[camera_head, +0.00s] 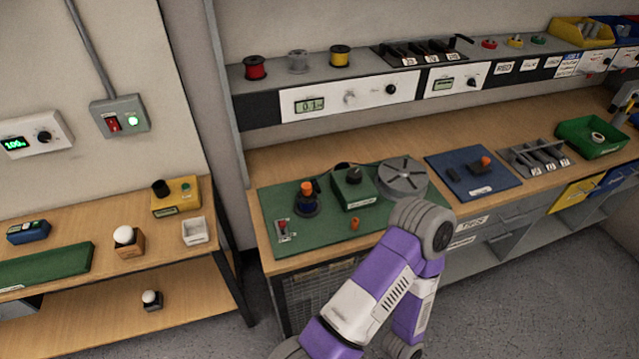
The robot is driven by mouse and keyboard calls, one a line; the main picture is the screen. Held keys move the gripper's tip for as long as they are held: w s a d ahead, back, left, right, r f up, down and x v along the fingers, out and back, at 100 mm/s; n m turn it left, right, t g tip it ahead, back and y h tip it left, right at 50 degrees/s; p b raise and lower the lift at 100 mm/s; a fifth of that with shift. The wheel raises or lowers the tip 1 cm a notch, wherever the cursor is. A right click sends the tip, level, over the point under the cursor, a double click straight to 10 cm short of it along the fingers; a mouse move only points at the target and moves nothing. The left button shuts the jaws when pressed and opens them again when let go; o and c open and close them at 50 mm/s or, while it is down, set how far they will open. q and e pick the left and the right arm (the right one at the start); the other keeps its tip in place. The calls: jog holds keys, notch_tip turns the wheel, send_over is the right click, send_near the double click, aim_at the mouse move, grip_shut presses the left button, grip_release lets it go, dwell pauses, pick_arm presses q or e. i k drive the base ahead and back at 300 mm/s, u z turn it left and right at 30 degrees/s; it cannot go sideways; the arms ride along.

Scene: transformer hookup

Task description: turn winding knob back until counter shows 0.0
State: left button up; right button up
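A white panel (365,95) on the shelf front carries a small greenish display (309,105) that seems to read 0.1, with a unit too small to read. A black knob (391,89) sits at that panel's right end. On the green mat (272,205) below stands a green box (352,192) with a black knob (353,174) on top and a label too small to read. I cannot tell which knob is the winding knob. A purple and white arm of mine reaches up and folds down in front of the bench. Neither gripper shows.
A grey slotted disc (402,174) and an orange-topped post (306,190) stand on the green mat. A blue mat (505,182) lies to the right. Spools and a second display panel (456,79) are on the shelf. A lower table (90,232) stands left.

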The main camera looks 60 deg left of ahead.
aim_at(354, 176)
jog(key=k, duration=0.25)
jog(key=u, duration=0.95)
